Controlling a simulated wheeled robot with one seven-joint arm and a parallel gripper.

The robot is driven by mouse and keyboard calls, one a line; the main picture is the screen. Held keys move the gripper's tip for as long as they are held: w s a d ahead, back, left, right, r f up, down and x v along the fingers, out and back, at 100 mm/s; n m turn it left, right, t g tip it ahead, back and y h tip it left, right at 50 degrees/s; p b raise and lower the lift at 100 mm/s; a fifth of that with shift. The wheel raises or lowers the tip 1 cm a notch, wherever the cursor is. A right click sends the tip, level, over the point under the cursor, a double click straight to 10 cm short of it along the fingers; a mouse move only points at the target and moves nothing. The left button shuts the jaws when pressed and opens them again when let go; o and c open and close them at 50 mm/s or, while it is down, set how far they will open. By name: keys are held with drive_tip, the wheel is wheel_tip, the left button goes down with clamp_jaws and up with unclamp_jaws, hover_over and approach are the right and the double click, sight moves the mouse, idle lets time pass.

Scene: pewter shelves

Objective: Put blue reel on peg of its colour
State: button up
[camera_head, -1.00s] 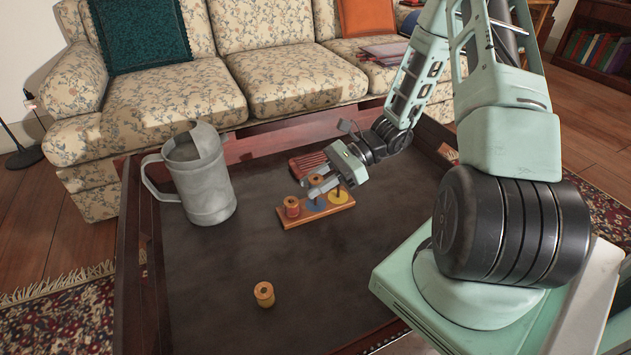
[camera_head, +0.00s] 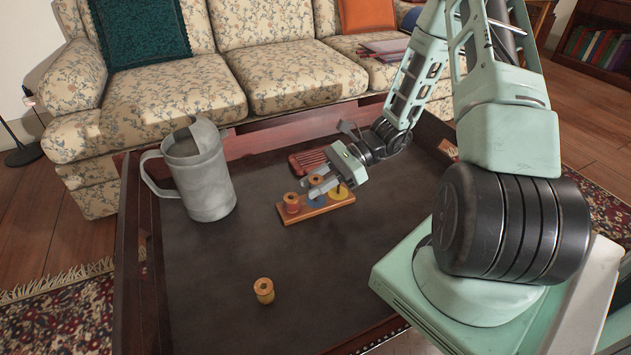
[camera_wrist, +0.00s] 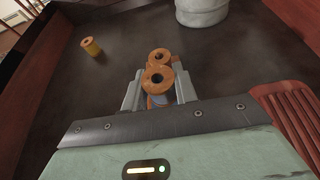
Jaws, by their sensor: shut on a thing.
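My gripper (camera_head: 318,188) is shut on the blue reel (camera_wrist: 157,78), over the middle of the wooden peg board (camera_head: 290,220). The held reel shows mostly its round wooden top between the fingers, with a little blue below it in the wrist view. The fingers hide most of its body and the middle peg. A blue disc (camera_head: 316,202) marks the middle place under it. I cannot tell whether the peg is inside the reel. A red reel (camera_head: 292,204) stands on the left place, close to my fingertips. A yellow disc (camera_head: 343,196) marks the right place.
A yellow reel (camera_head: 264,291) stands alone near the table's front. A grey metal mug (camera_head: 205,180) stands at the left, and a ribbed red-brown object (camera_head: 306,162) lies behind the board. The dark table (camera_head: 225,255) has raised edges and clear room in front.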

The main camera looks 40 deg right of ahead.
drive_tip(key=shift+f, duration=0.6)
drive_tip(key=o, duration=1)
drive_tip(key=p+v, duration=0.5)
drive_tip(key=v, duration=1.2)
drive_tip(key=shift+s+d+f+p, duration=0.1)
drive_tip(key=shift+d+p, duration=0.15)
drive_tip(key=shift+p, duration=0.05)
